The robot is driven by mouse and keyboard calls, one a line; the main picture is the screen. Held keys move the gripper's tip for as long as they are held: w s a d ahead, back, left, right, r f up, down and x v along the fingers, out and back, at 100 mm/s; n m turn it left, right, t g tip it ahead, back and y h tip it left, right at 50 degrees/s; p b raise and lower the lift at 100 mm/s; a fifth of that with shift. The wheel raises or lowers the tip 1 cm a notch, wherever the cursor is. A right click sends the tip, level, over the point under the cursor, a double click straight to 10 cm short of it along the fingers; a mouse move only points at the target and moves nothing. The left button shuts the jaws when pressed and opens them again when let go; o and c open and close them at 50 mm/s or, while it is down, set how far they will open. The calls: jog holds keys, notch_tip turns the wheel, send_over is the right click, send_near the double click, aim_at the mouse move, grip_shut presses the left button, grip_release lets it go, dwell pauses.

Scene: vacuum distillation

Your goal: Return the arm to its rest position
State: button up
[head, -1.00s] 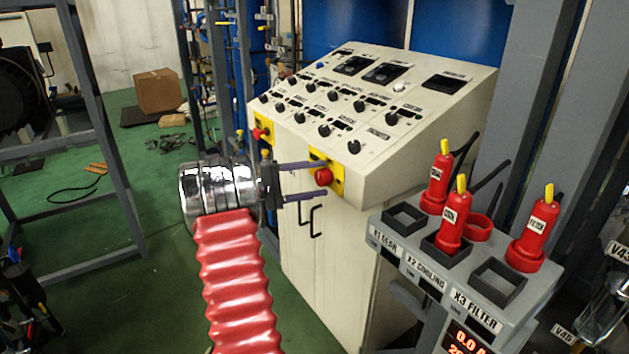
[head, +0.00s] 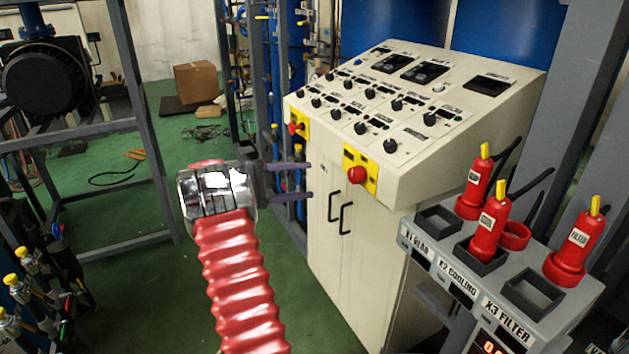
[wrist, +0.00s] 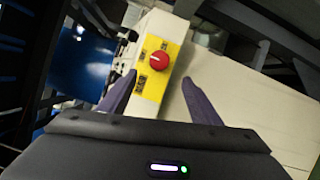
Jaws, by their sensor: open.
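My gripper (head: 310,180) is in the head view, at the end of my arm with its red ribbed sleeve and shiny metal wrist. Its two purple fingers are apart with nothing between them, and they point right toward the cream control cabinet (head: 345,245). In the wrist view, my gripper (wrist: 160,95) shows open fingers on either side of a yellow plate with a red knob (wrist: 158,59). I cannot tell which of the cabinet's two red knobs this is.
The cabinet's sloped panel carries several black knobs. A red knob (head: 356,175) sits on its front right. At right, a grey socket stand (head: 440,262) holds red plugs (head: 488,232). A grey frame (head: 150,130) stands left. Green floor (head: 130,300) is open below my arm.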

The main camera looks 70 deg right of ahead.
jog(key=shift+w+a, duration=0.15)
jog(key=shift+w, duration=0.1)
dwell(0.6)
